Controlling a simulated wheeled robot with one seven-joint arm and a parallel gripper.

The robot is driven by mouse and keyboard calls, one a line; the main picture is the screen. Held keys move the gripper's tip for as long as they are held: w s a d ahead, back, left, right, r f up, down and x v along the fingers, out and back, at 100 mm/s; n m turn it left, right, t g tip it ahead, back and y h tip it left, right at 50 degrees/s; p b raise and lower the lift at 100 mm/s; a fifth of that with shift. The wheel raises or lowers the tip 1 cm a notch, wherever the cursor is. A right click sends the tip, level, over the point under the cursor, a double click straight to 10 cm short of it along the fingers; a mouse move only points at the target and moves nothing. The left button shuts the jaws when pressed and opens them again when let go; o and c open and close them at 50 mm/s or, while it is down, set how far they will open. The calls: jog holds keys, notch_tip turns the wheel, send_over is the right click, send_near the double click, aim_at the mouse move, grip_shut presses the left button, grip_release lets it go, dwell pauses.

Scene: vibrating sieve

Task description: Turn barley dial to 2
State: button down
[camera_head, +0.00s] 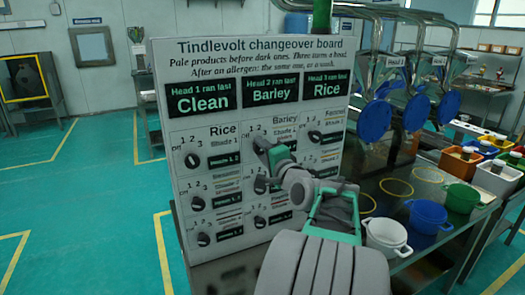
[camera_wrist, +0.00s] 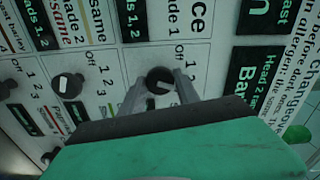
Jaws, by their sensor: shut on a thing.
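The changeover board (camera_head: 250,50) stands upright on the bench, with rows of round black dials beside Off, 1, 2, 3 marks. The barley dial (camera_wrist: 158,76) is in the top row, middle column. My gripper (camera_head: 264,147) is at that dial and hides most of it in the head view. In the wrist view its two fingers (camera_wrist: 160,88) are shut on the dial's sides. A pale pointer mark shows on the dial, but I cannot tell which number it points at. The board heads read Clean, Barley and Rice.
The rice dial (camera_head: 192,160) is to the left, and another top-row dial (camera_head: 314,137) to the right. Blue (camera_head: 427,215), white (camera_head: 386,236) and green (camera_head: 462,198) pots stand on the bench to the right. The floor at left is clear.

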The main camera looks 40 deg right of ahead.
jog(key=c, duration=0.9)
grip_release()
jog(key=shift+s, duration=0.1)
jog(key=b+v, duration=0.1)
jog(key=v, duration=0.6)
jog(key=shift+s+a+b, duration=0.2)
jog(key=shift+s+b, duration=0.1)
jog(key=shift+b, duration=0.05)
